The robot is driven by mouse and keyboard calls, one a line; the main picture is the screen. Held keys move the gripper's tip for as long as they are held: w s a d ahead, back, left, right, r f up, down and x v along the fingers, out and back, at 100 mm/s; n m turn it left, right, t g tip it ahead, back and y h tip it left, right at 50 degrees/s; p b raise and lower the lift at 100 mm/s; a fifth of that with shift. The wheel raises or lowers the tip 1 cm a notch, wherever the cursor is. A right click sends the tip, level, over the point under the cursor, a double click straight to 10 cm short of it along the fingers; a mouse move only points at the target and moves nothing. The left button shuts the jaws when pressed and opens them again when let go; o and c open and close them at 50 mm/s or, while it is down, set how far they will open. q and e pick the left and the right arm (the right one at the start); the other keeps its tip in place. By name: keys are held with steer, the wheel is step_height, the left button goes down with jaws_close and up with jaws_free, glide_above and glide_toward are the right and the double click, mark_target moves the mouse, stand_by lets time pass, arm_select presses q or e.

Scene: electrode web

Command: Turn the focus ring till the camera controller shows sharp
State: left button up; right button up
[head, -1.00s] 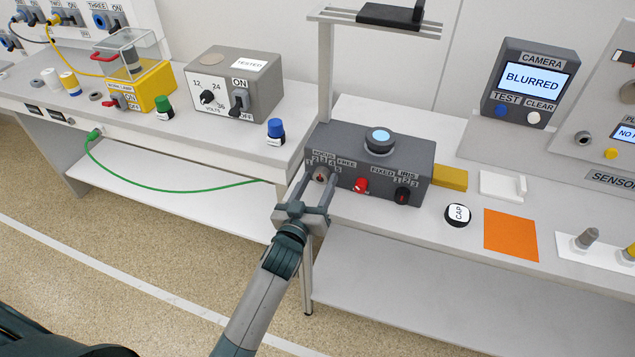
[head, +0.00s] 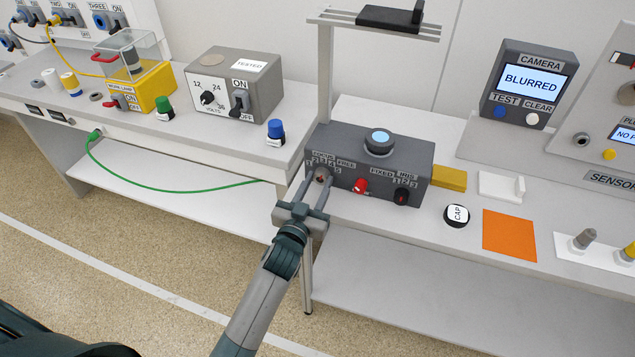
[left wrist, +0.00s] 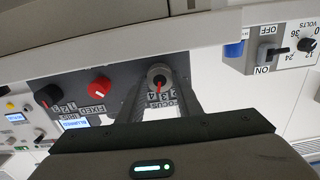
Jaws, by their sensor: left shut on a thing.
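The focus ring (head: 322,176) is a grey knob with a red mark on the front of the dark camera box (head: 410,155). My left gripper (head: 316,182) is shut on the ring, one finger on each side. The camera controller (head: 530,82) at the back right reads BLURRED. It has a blue TEST button (head: 501,111) and a white CLEAR button (head: 532,118). My right gripper is not in view.
On the same box are a red FREE/FIXED knob (head: 361,186) and a black iris knob (head: 402,196). A post (head: 325,75) rises behind my gripper. A black cap (head: 456,215) and an orange sheet (head: 509,235) lie to the right. A voltage box (head: 235,85) stands left.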

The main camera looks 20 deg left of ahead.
arm_select(q)
steer(key=shift+m, duration=1.3)
steer(key=o, duration=1)
steer(key=shift+o, duration=0.2)
steer(key=shift+s, duration=0.1)
